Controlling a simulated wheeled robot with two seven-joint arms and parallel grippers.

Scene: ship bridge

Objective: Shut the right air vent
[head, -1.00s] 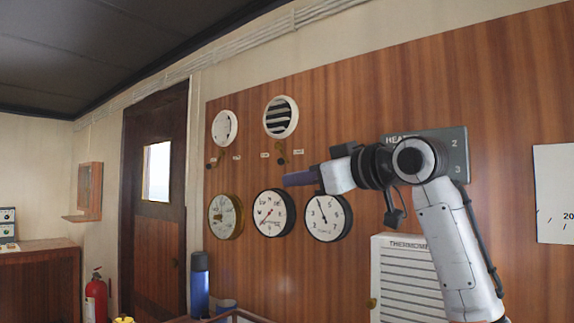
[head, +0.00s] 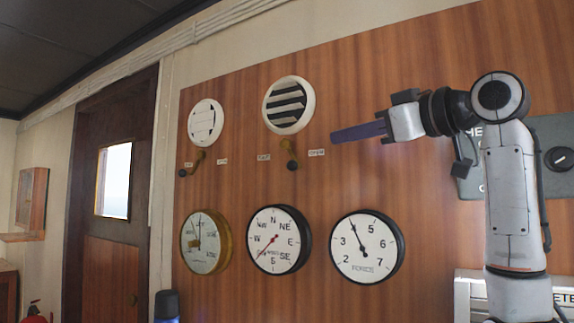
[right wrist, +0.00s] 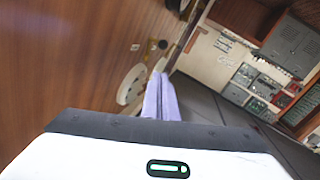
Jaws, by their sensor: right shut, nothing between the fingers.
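The right air vent (head: 289,105) is a round white grille on the wood panel, with dark gaps showing between its slats. Its lever (head: 290,156) hangs below it, dark knob down, between two small labels; the right label seems to read OPEN. My right gripper (head: 335,136) is shut and empty, its blue-grey fingers pointing left, to the right of the lever and apart from it in the picture. In the right wrist view the fingers (right wrist: 160,97) point along the panel, with a round white fitting partly behind them. My left gripper is not in view.
The left vent (head: 206,122) shows mostly white slats, with its lever (head: 193,162) slanting down-left. Several round gauges, among them a compass dial (head: 278,240) and a force dial (head: 366,247), sit below. A grey switch plate (head: 553,158) is behind my right arm. A door stands left.

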